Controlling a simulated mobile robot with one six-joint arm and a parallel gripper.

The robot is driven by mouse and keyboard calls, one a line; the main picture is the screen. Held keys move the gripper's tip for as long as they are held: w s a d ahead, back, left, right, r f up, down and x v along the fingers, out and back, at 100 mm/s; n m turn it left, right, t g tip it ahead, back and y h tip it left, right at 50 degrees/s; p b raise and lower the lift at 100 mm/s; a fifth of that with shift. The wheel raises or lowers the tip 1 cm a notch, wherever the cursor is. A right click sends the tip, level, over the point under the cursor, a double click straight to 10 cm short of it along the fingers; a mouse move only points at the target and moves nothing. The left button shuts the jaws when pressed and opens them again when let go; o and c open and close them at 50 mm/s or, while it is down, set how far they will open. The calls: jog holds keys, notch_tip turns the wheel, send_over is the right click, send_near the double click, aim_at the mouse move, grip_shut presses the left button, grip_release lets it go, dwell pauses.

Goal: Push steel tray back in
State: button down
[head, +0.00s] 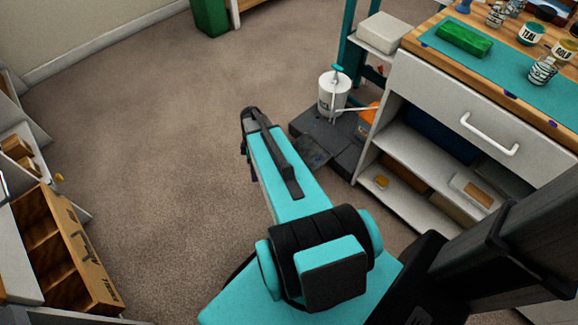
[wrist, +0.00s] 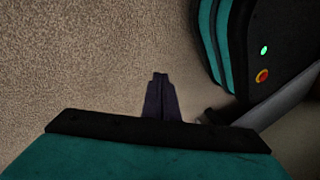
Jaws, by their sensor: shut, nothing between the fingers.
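My gripper (wrist: 160,92) shows in the wrist view as a dark pair of fingers held together over bare brown carpet, with nothing between them. In the head view my teal and black arm reaches out over the open floor, and the fingers cannot be made out there. I cannot make out a steel tray in either view. A white cabinet drawer front (head: 483,118) with a white bar handle (head: 490,134) is at the right of the head view, well apart from my arm's far end. It looks shut.
A workbench top (head: 480,60) carries a teal mat, a green block and several jars. Open shelves (head: 420,185) sit below the drawer. A white bucket (head: 334,95) stands on a dark base behind my arm. A wooden divided box (head: 65,250) is at left. Carpet (head: 150,110) between is clear.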

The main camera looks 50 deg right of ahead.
jog(key=w+d+f+n+t+b, duration=0.1)
jog(key=d+f+n+b, duration=0.2)
jog(key=d+b, duration=0.5)
jog(key=w+d+f+n+t+b, duration=0.1)
jog(key=d+f+n+t+b, duration=0.1)
jog(key=d+b, duration=0.6)
jog(key=shift+d+f+n+y, duration=0.3)
jog(key=shift+d+f+n, duration=0.75)
jog(key=shift+d, duration=2.05)
jog(key=b+x, duration=0.5)
jog(key=x, duration=0.5)
jog(key=d, duration=0.2)
jog(key=d+b, duration=0.1)
jog(key=d, duration=0.1)
jog(key=shift+f, duration=0.25)
